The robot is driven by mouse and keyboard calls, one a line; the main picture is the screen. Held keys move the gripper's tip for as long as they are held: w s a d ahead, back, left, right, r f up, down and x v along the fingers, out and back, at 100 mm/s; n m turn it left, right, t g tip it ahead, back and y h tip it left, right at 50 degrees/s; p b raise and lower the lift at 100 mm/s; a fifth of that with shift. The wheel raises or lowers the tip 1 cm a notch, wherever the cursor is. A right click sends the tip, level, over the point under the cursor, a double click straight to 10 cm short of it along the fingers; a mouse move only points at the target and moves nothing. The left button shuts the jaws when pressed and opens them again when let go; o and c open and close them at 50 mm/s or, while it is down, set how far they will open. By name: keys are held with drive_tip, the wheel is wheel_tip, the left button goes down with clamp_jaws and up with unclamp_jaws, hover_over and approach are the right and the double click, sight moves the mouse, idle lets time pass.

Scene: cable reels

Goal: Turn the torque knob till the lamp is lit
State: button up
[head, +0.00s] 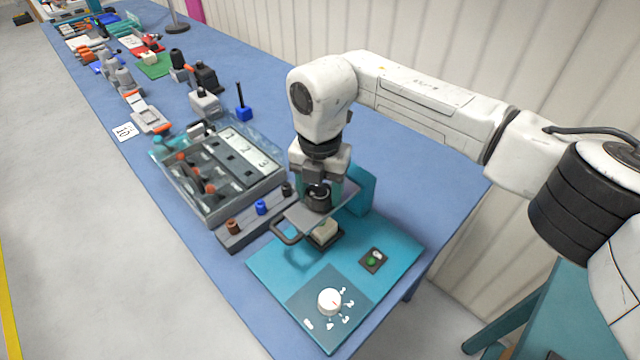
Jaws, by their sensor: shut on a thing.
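The torque knob (330,301) is a white round knob with a small red mark, on a dark panel near the front of the teal plate (400,246). White numerals run around its right and lower side. I cannot tell exactly which one the mark points to. A small dark box (373,260) behind it carries a green round part and a pale spot; whether either is a lit lamp is unclear. My gripper (319,194) is above the back of the teal plate, apart from the knob. It is shut on a dark piece over a grey plate; its fingertips are partly hidden.
A clear-walled tray (215,170) and a grey rack (245,224) with several small plugs stand to the left. Tools fill the far bench. The plate around the knob is clear.

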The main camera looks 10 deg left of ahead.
drive_tip(key=shift+w+m, duration=0.1)
drive_tip(key=shift+m, duration=0.4)
drive_tip(key=o, duration=1.1)
drive_tip(key=shift+c, duration=0.2)
wheel_tip(320, 180, up, 11)
drive_tip(key=b, duration=0.2)
drive_tip(key=shift+f, duration=0.1)
